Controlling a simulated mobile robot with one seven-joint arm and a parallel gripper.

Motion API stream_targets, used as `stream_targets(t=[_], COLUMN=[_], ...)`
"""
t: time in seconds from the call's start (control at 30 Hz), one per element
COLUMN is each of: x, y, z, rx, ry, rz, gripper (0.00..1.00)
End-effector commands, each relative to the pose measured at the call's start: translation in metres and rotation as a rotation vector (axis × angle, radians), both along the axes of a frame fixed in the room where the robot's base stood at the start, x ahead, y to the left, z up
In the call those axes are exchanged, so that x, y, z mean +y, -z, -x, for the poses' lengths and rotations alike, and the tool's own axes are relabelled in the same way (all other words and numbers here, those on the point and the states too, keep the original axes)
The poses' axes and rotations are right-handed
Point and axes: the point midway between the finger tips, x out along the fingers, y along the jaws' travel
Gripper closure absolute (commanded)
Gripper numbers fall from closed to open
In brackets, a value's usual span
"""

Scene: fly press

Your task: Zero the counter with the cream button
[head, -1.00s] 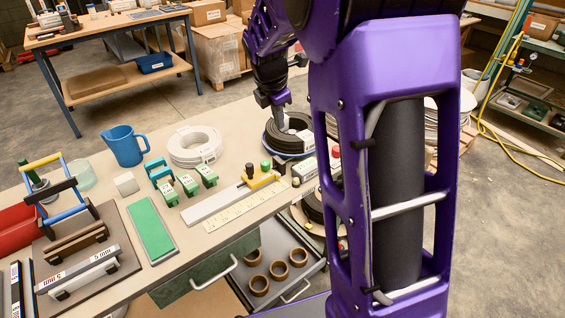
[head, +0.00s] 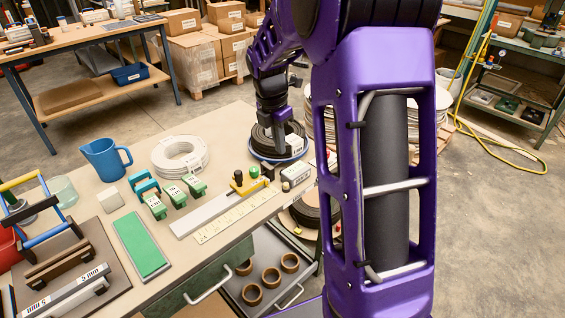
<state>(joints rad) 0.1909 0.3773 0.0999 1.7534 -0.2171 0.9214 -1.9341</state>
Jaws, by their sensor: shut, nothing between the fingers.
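A small pale box with a dark-marked label (head: 295,173) sits near the table's right front edge. It may be the counter, but its digits are too small to read. A small cream spot (head: 286,186) shows at its lower left; I cannot tell whether it is the button. My gripper (head: 281,150) points down in front of the black cable coil (head: 262,146), behind and a little left of the box. Its fingers look together with nothing held. My arm hides what lies right of the box.
A ruler plate (head: 225,208) with a black-knobbed yellow stop (head: 240,188) lies left of the box. Green blocks (head: 174,195), a white cable coil (head: 180,158) and a blue jug (head: 103,160) stand further left. An open drawer (head: 262,300) lies below the table edge.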

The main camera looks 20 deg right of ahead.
Motion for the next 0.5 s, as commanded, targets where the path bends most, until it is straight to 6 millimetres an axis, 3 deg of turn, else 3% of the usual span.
stream_targets(t=[0.5], x=[-0.014], y=[0.103], z=[-0.008], rx=[0.002], ry=[0.000], rz=[0.000], gripper=[1.00])
